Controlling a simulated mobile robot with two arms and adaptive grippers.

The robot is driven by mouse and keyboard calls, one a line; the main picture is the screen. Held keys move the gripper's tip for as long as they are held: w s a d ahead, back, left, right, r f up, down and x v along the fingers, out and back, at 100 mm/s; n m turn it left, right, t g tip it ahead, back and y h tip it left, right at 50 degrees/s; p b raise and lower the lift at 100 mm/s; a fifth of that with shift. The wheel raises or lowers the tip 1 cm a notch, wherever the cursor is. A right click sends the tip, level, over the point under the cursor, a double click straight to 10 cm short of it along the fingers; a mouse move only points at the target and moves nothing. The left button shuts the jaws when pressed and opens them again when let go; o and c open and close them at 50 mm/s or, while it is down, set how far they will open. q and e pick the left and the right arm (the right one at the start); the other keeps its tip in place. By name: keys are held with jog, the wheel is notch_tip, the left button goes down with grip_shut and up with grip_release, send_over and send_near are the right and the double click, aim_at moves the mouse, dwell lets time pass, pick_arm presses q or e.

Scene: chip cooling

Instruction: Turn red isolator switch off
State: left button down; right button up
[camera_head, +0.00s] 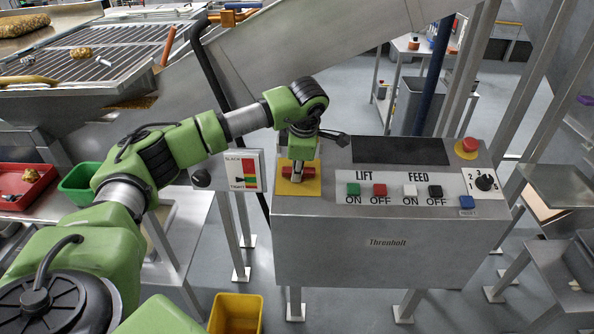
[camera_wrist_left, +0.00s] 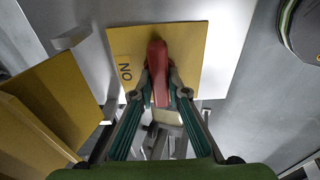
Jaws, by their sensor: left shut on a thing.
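The red isolator switch handle (camera_head: 311,173) is on a yellow plate (camera_head: 285,188) at the left end of the grey control box. In the head view the handle lies roughly left to right. My left gripper (camera_head: 297,176) is over it from above. In the left wrist view the red handle (camera_wrist_left: 158,60) runs lengthwise between the two fingers of the left gripper (camera_wrist_left: 160,82), which is shut on it. The word ON shows on the yellow plate (camera_wrist_left: 190,40) to the left of the handle. Any OFF mark is not visible. My right gripper is not in view.
The control box (camera_head: 390,242) carries LIFT and FEED buttons, a selector knob (camera_head: 485,183) and a red emergency stop (camera_head: 468,146). A slack/tight gauge (camera_head: 243,172) stands left of it. A black cable hangs behind my arm. A yellow bin (camera_head: 236,312) stands on the floor.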

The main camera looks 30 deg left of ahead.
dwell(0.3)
pick_arm(q)
jog(key=c, duration=2)
grip_release()
jog(key=shift+o, duration=0.2)
jog(key=shift+r, duration=0.1)
jog(key=v, duration=1.2)
